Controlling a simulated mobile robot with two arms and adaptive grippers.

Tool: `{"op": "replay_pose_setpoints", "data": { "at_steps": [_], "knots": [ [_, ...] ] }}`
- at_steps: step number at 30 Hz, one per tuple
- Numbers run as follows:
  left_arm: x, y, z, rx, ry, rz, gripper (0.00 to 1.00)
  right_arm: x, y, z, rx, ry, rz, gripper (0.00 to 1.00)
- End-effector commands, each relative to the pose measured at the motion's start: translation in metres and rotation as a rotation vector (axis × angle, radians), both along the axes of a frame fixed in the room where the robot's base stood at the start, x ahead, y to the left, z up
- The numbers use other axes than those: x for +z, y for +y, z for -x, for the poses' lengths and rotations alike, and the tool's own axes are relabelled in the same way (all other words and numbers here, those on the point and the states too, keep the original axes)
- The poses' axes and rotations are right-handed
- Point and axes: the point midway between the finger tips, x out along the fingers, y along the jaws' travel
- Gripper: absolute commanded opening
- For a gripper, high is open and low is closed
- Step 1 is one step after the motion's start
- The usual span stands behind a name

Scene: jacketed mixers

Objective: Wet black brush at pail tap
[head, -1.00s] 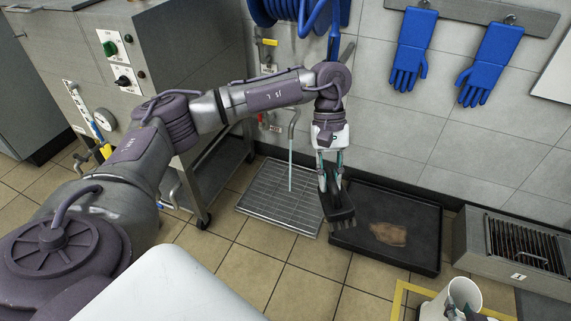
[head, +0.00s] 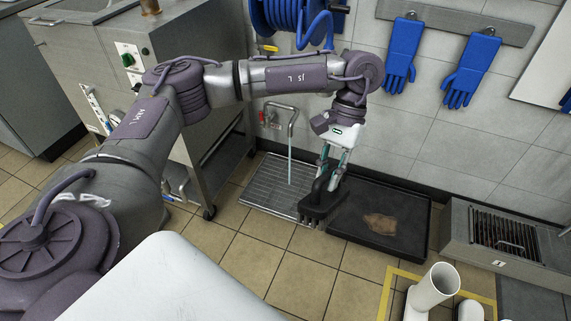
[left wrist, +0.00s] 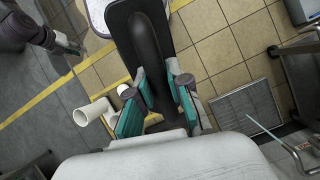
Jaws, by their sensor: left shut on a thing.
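My left gripper (head: 333,167) is shut on the black brush (head: 322,198), which points down with its bristles low. In the head view the brush is over the right edge of the floor grate (head: 268,188). The tap (head: 285,107) on the wall runs a thin water stream (head: 289,160) onto the grate, to the left of the brush and apart from it. In the left wrist view the brush (left wrist: 143,45) lies between the teal fingers, and the stream (left wrist: 264,129) is off to the right. My right gripper (left wrist: 70,46) shows small at the upper left there; its opening is unclear.
A black tray (head: 412,236) with a brown patch (head: 380,223) lies right of the grate. A steel box with a grille (head: 497,244) stands farther right. White tube-like things (head: 434,285) stand inside a yellow floor marking. A steel cart (head: 212,170) is left of the grate.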

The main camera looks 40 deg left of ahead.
Motion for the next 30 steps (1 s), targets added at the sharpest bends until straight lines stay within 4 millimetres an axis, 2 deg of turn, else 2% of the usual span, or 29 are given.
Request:
{"op": "replay_pose_setpoints", "data": {
  "at_steps": [8,20,30],
  "knots": [
    [0.000,-0.004,0.004,0.000,0.000,0.001,0.00,0.000,0.000,-0.001,0.000,-0.002,0.000,0.31],
    [0.000,-0.025,0.028,-0.001,-0.001,0.000,0.00,0.001,0.000,0.000,0.000,0.001,0.000,0.31],
    [0.000,-0.043,0.048,0.000,-0.001,0.002,0.00,0.010,0.002,-0.004,0.001,-0.012,-0.003,0.31]
  ]
}}
